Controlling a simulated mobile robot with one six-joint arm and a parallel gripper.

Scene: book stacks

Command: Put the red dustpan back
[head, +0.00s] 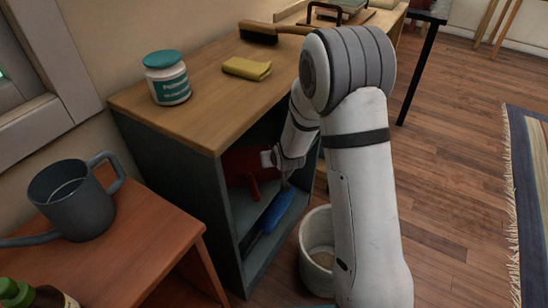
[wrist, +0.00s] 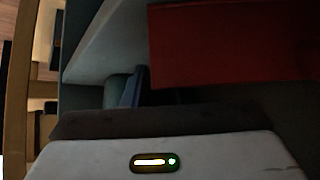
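The red dustpan (head: 240,163) is inside the upper part of an open-fronted grey cabinet (head: 180,170) with a wooden top; a short red part hangs down toward the opening. In the wrist view the dustpan (wrist: 230,45) is a broad red surface just ahead of my gripper. My gripper (head: 268,159) is inside the cabinet opening, at the dustpan's right side. Its fingers are mostly hidden by shadow and my wrist, so I cannot tell whether they touch or hold the dustpan. A blue long-shaped object (head: 272,213) leans in the opening just below.
On the cabinet top are a teal-lidded jar (head: 167,78), a folded yellow cloth (head: 246,68) and a brush (head: 262,32). A pale bin (head: 316,255) stands on the floor beside the cabinet.

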